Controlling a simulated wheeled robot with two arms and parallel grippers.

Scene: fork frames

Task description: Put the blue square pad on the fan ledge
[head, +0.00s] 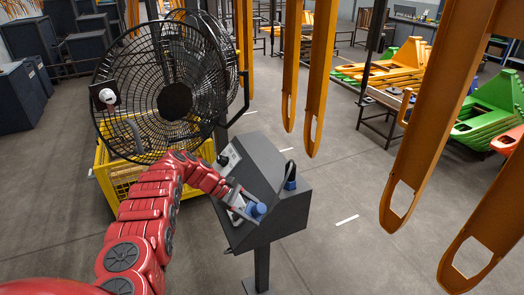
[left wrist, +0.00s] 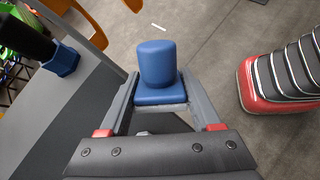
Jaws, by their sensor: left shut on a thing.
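A blue square pad with a rounded blue cylinder on top (left wrist: 157,65) is between the fingers of my left gripper (left wrist: 160,104). In the head view, my left gripper (head: 243,207) is shut on this blue piece (head: 257,210), over the lower front of a dark grey stand (head: 262,165). Whether the piece touches the stand I cannot tell. The large black fan (head: 174,98) stands behind, to the left of the stand. I cannot tell for sure which surface is the fan ledge. My right gripper is not in view.
Another blue piece with a black top (head: 290,184) is at the stand's right side; it also shows in the left wrist view (left wrist: 64,62). A yellow crate (head: 120,180) is below the fan. Orange forks (head: 318,75) hang at the right. Grey floor (head: 340,250) is open in front.

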